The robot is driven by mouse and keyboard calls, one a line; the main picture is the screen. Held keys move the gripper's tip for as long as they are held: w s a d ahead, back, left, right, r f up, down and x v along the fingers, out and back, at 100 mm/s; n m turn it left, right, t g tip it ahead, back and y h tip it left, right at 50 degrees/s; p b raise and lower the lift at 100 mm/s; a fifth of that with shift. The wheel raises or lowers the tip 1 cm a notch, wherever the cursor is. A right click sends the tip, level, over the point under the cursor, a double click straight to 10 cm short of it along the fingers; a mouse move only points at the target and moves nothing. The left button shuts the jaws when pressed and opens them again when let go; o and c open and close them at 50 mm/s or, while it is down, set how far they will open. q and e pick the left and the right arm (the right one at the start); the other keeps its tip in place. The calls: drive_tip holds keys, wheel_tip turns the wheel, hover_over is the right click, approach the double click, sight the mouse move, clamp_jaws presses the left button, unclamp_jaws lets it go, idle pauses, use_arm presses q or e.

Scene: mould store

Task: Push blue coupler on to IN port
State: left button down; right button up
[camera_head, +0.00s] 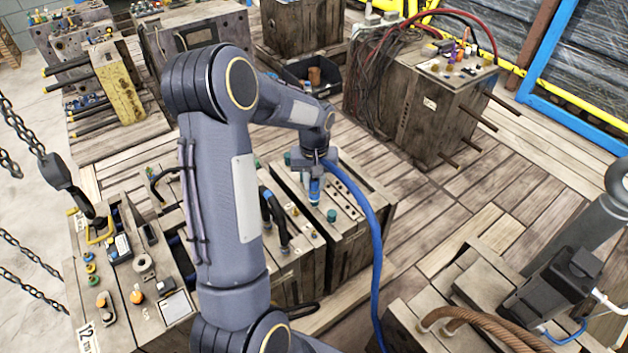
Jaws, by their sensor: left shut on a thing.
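My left gripper (315,172) reaches over the middle mould block (352,245) and is shut on the blue coupler (316,190). The coupler points downward, and a blue hose (372,230) curves from beside the gripper to the bottom of the picture. A teal port fitting (331,215) shows on the block's top, just below and right of the coupler in the picture. I cannot tell whether they touch. Another teal fitting (287,158) is partly behind the gripper. No IN marking is readable. My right gripper (550,285) seems to be the dark shape at lower right; its fingers are not clear.
A mould with red and black hoses (420,100) stands at back right, with rods sticking out. A black bin (310,75) is behind. Chains (60,170) hang at left. A lower-left block (150,285) carries loose parts. Planked floor right of the middle block is clear.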

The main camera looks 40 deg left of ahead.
use_arm(q)
drive_tip(key=shift+w+a+f+b, duration=0.25)
drive_tip(key=shift+f+b, duration=0.1)
drive_tip(key=shift+f, duration=0.15)
drive_tip(key=shift+w+a+f+b, duration=0.25)
drive_tip(key=shift+f+b, duration=0.1)
drive_tip(key=shift+f, duration=0.1)
drive_tip(key=shift+s+d+f+b, duration=0.25)
drive_tip(key=shift+d+f+b, duration=0.05)
drive_tip(key=shift+f+b, duration=0.4)
wheel_tip(320, 180, down, 14)
drive_tip(key=b, duration=1)
drive_tip(key=shift+w, duration=0.1)
use_arm(e)
wheel_tip(320, 180, down, 13)
drive_tip(key=d, duration=0.1)
drive_tip(key=shift+w, duration=0.35)
drive_tip(key=shift+r, duration=0.1)
use_arm(q)
drive_tip(key=shift+f+b, duration=1.2)
drive_tip(key=shift+f, duration=0.3)
use_arm(e)
drive_tip(key=shift+f, duration=1.15)
use_arm(q)
drive_tip(key=c, duration=1.1)
unclamp_jaws()
